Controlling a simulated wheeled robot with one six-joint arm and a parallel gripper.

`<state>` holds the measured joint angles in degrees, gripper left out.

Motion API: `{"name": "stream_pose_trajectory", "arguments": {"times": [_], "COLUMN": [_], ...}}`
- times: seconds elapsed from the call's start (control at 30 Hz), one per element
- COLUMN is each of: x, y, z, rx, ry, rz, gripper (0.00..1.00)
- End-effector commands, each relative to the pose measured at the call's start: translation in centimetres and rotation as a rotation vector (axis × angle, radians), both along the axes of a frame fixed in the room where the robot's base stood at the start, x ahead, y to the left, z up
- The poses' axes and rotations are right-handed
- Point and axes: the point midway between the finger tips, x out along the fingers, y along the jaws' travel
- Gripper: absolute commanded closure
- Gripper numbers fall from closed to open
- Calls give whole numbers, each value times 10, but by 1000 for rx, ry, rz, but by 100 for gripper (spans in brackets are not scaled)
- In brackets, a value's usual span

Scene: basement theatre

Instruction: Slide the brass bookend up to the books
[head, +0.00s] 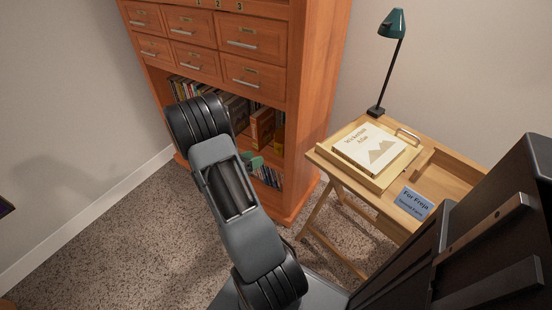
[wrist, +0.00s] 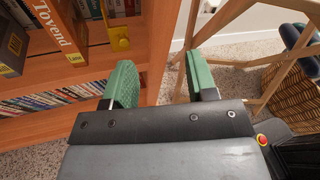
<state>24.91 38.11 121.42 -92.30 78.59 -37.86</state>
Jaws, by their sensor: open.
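The brass bookend (wrist: 119,38) shows yellow in the wrist view, on a bookcase shelf near its right side panel. To its left stands a thick orange-brown book marked Tovend (wrist: 58,28), with a bare strip of shelf between them. A dark book with a yellow label (wrist: 12,48) is further left. My gripper (wrist: 160,68) is open and empty, its two green fingers apart in front of the bookcase's right edge, nearer to me than the bookend. In the head view my gripper (head: 250,162) is partly hidden by my arm, which also covers part of the book row.
The bookcase (head: 305,110) has drawers above the shelf and a lower row of thin books (wrist: 50,100). To the right stands a folding wooden desk (head: 318,155) with a book, a blue card (head: 414,203) and a green lamp (head: 392,25). A wicker basket (wrist: 290,95) is beyond its legs.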

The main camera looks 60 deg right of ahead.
Motion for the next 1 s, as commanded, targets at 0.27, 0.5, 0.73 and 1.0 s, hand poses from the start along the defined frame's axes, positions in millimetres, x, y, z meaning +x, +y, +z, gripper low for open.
{"name": "stream_pose_trajectory", "arguments": {"times": [0.27,0.5,0.73,1.0], "x": [13,17,16,16], "y": [-41,-55,-93,-144], "z": [-98,-124,-126,-126], "rx": [-66,-86,-88,-87], "ry": [409,506,510,508], "rz": [266,348,350,351], "gripper": [48,48,48,48]}}
